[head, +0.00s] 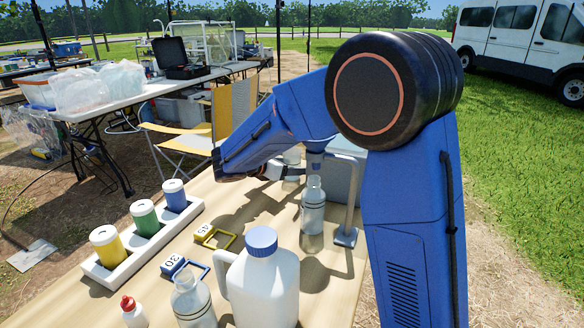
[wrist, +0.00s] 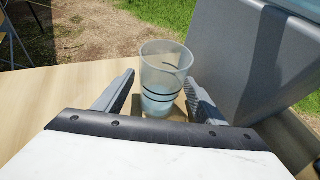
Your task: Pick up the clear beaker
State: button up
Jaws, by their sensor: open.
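The clear beaker (wrist: 163,78) stands upright on the table in the wrist view, with dark bands around it and what looks like clear liquid low inside. My gripper (wrist: 160,82) is open, with one grey finger to the left of the beaker and one to the right. The beaker is between the fingers or just beyond their tips; I see a gap on both sides near the tips. Its base is partly hidden by my gripper body. In the head view my gripper (head: 270,170) is at the table's far part, and my arm hides most of the beaker there.
A grey case (wrist: 235,60) stands close right of the beaker. A clear bottle (head: 313,208) stands near a metal stand (head: 345,236). Nearer are a white jug (head: 265,285), another clear bottle (head: 193,302), a red-capped bottle (head: 133,312) and a rack (head: 130,262) of coloured containers.

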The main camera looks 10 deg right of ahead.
jog(key=c, duration=1.3)
jog(key=shift+o, duration=0.2)
jog(key=shift+r, duration=0.1)
